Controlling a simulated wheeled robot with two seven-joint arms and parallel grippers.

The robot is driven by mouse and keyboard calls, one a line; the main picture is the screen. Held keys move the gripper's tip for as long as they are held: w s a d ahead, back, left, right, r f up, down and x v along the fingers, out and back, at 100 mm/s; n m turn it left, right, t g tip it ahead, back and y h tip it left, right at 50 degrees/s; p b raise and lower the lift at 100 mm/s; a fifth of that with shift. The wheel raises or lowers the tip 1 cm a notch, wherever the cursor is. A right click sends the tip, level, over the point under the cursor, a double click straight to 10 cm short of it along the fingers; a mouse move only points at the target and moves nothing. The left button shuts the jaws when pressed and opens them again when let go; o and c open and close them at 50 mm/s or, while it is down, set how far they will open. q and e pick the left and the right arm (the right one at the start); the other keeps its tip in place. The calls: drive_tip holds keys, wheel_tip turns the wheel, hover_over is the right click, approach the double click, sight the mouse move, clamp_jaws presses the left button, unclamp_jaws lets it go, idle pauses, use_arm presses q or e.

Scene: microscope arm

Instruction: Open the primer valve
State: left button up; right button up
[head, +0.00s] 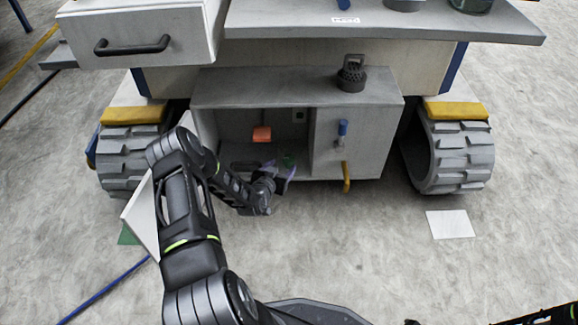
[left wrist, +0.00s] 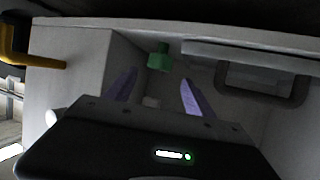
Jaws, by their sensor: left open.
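A small green knob (left wrist: 159,57), possibly the primer valve, sits inside the open lower compartment (head: 222,138) of the wheeled grey rig. My left gripper (head: 283,172) reaches into the compartment's opening. In the left wrist view its two purple fingers (left wrist: 158,88) are open and empty, pointing toward the knob. The knob appears between and beyond the fingertips; contact is not visible. My right gripper is not visible; only dark arm parts show at the lower right.
An orange block (head: 261,134) is at the compartment's back. Right of the opening, a panel carries a blue-topped fitting (head: 342,128) and a yellow handle (head: 346,177), also in the left wrist view (left wrist: 30,52). A dark handle (left wrist: 262,85) is near the fingers. Wheels flank the compartment.

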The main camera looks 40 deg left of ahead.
sight(289, 160)
use_arm(q)
drive_tip(key=shift+w+f+b, duration=0.25)
drive_tip(key=shift+w+b, duration=0.05)
drive_tip(key=shift+w, duration=0.15)
drive_tip(key=b+x, duration=0.3)
drive_tip(key=x, duration=0.3)
drive_tip(key=shift+f, duration=0.1)
drive_tip(key=shift+w, duration=0.35)
drive_tip(key=shift+c, duration=0.3)
drive_tip(key=c, duration=1.3)
